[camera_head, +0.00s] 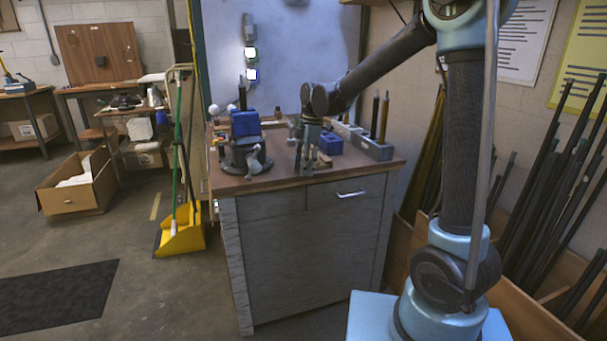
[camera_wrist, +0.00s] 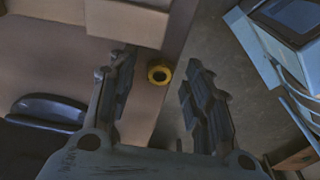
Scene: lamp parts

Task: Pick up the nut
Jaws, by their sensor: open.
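The nut (camera_wrist: 160,73) is a small yellow ring with a dark hole. In the wrist view it lies on the brown bench top near its edge. My gripper (camera_wrist: 158,85) is open, and the nut shows between its two fingers, closer to the left one. Nothing is held. In the head view my gripper (camera_head: 308,168) hangs over the front of the bench top, pointing down. I cannot make out the nut there.
A dark vise with a blue block (camera_head: 245,125) stands left of my gripper on the bench top (camera_head: 228,184). A blue box (camera_head: 330,144) and a grey holder with upright rods (camera_head: 372,147) stand on the right. The floor left of the cabinet is mostly open.

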